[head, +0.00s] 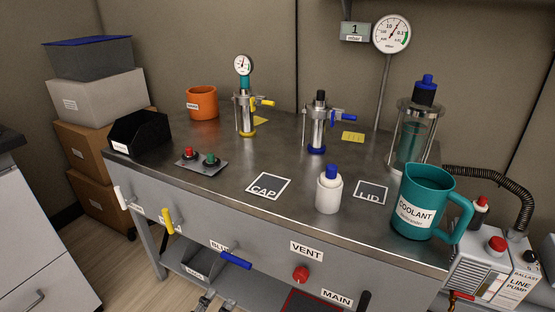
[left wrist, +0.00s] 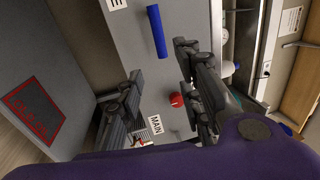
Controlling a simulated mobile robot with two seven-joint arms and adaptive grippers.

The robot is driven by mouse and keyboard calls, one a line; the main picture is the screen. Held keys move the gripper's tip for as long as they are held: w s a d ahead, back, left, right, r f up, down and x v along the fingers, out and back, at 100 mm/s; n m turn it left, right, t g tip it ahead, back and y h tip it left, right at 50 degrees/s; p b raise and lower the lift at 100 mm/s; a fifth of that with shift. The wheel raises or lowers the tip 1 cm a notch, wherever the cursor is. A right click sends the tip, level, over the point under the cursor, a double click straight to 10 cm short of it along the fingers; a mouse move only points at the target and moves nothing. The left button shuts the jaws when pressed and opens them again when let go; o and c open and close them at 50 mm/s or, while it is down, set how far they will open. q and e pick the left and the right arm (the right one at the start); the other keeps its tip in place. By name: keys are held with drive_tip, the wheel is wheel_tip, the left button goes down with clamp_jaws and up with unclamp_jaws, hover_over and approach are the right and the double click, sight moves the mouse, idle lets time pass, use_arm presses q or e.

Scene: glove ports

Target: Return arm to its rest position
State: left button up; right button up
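My left gripper (left wrist: 160,65) shows in the left wrist view, its two dark fingers spread wide with nothing between them. It is in front of the grey bench panel. The blue lever (left wrist: 157,31) and the red knob (left wrist: 176,99) appear beyond the fingers, with no clear contact. In the head view the blue lever (head: 235,260) and the red knob (head: 300,274) are on the bench front. My right gripper is in neither view.
The metal bench top holds a teal coolant jug (head: 421,203), a white bottle (head: 329,189), an orange mug (head: 202,102) and a black bin (head: 138,133). White (head: 122,198) and yellow (head: 168,220) levers stick out from the front. A pump (head: 492,275) stands at right.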

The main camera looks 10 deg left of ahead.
use_arm(q)
drive_tip(key=s+a+f+n+g+y, duration=0.4)
drive_tip(key=s+f+n+g+y, duration=0.25)
drive_tip(key=s+f+n, duration=0.6)
drive_tip(key=s+d+f+n+g, duration=0.1)
drive_tip(key=s+f+n+g, duration=0.2)
drive_tip(key=s, duration=1.1)
drive_tip(key=s+n+g, duration=0.4)
drive_tip(key=s+n, duration=0.2)
drive_tip(key=s, duration=0.8)
drive_tip(key=w+r+t+p, duration=0.1)
drive_tip(key=w+r+p, duration=0.3)
drive_tip(key=r+p, duration=1.1)
drive_tip(key=w+d+r+t+p, duration=0.1)
drive_tip(key=w+r+p, duration=0.3)
drive_tip(key=r+p, duration=1.1)
drive_tip(key=shift+d+t+p, duration=0.2)
drive_tip(key=shift+t+p, duration=0.35)
drive_tip(key=shift+p, duration=0.5)
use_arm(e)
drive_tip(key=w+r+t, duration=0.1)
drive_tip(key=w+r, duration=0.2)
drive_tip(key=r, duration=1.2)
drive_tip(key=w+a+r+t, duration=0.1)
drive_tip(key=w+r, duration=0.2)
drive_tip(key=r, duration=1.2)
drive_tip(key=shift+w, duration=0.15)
